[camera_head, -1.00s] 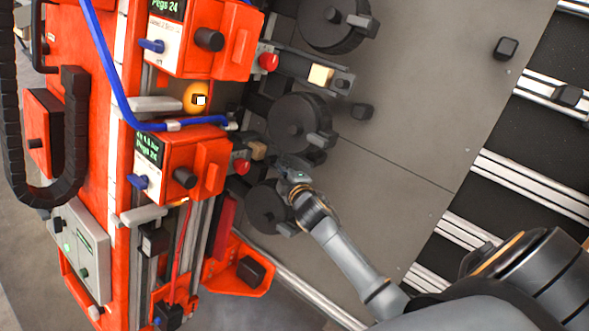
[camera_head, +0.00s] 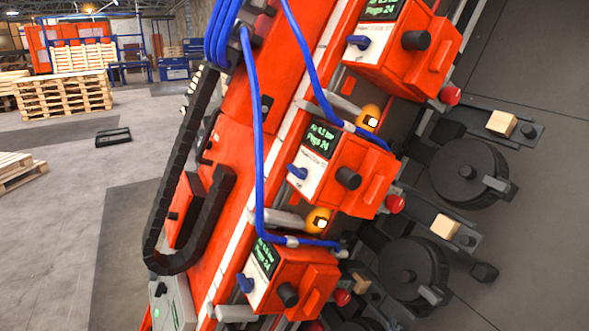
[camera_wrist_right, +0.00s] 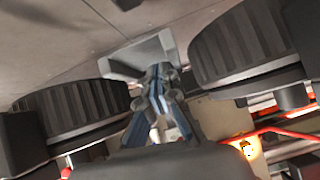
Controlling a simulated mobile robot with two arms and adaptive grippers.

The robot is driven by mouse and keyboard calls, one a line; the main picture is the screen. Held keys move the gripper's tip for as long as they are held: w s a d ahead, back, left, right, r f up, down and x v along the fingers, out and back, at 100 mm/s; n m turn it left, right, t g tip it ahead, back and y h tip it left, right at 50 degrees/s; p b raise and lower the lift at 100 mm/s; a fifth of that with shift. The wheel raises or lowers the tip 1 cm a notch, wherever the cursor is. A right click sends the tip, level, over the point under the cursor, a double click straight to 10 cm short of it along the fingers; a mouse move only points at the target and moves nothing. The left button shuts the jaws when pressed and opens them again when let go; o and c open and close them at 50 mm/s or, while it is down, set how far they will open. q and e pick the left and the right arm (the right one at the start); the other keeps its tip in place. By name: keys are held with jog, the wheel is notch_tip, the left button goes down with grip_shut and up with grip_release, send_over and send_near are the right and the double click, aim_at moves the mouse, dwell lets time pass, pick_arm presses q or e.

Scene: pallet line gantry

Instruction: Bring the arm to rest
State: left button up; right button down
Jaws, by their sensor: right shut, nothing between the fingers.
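My right gripper (camera_wrist_right: 160,76) shows in the right wrist view, with its two fingers together and nothing between them. It is between two dark ribbed wheels, one on the left (camera_wrist_right: 70,115) and one on the right (camera_wrist_right: 243,47), and in front of a grey bracket (camera_wrist_right: 143,57). I cannot tell whether it touches the bracket. In the head view I cannot clearly make out my right arm or gripper. My left gripper is in neither view.
Orange gantry units (camera_head: 345,165) with green displays and blue hoses stand in the head view's middle. Dark wheels (camera_head: 465,172) and pale wooden blocks (camera_head: 501,124) line their right side. Pallets (camera_head: 62,97) stand at the far left, with open floor (camera_head: 80,210) before them.

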jog(key=s+a+m+g+y, duration=0.1)
jog(key=s+a+m+g, duration=0.2)
jog(key=s, duration=0.7)
jog(key=s+a+m+g+y, duration=0.1)
jog(key=s+a+m+g, duration=0.2)
jog(key=s, duration=0.7)
jog(key=s+a+m+g+y, duration=0.1)
jog(key=s+a+m+g, duration=0.2)
jog(key=s, duration=0.7)
notch_tip(320, 180, down, 27)
jog(key=s+n+g, duration=0.1)
jog(key=s+g, duration=0.1)
jog(key=g, duration=0.1)
jog(key=s+d+f, duration=0.2)
jog(key=s+f, duration=1.3)
jog(key=s, duration=0.1)
jog(key=shift+s+d+f+g, duration=0.3)
jog(key=shift+s+d+g, duration=0.05)
jog(key=shift+d+g, duration=0.05)
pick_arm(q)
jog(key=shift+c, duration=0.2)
